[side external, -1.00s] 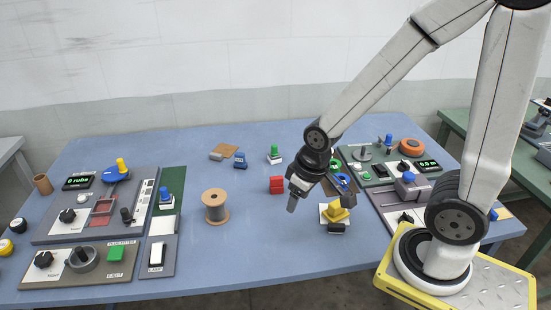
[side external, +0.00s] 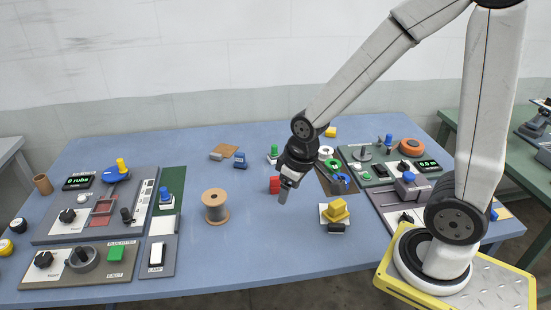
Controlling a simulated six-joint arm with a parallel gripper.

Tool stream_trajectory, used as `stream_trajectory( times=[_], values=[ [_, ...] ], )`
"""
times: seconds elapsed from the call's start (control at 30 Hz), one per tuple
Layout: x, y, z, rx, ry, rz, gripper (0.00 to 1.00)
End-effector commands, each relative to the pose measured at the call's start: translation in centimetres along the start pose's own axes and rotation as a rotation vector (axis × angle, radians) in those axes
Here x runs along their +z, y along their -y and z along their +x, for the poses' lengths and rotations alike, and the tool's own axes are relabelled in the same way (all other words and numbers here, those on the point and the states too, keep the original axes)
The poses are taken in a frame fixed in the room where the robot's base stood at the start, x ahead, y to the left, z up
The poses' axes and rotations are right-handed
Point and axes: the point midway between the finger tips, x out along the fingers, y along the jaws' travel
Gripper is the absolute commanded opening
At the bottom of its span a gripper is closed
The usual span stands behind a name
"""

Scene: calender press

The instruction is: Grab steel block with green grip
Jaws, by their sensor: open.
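The steel block with the green grip (side external: 273,150) stands upright on the blue table, towards the back middle. Its green top shows, and its lower right is close to or partly behind my wrist in this view. My gripper (side external: 284,195) points down in front of it and to its right, above the table and beside the red block (side external: 274,184). Nothing shows held in the gripper. The gap between its fingers is too small to make out here.
A wooden spool (side external: 215,205) stands left of my gripper. A yellow block on a white plate (side external: 335,213) lies to the right. A blue item (side external: 239,160) lies at the back left.

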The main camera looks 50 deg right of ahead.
Motion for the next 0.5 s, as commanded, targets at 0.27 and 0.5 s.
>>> stream_trajectory(
  times=[0.27, 0.5],
  values=[
    [-6.2, -3.6, 0.9, 0.007, 0.04, -0.155, 0.72],
    [-11.2, -7.5, 2.2, 0.002, 0.077, -0.308, 0.72]
  ],
)
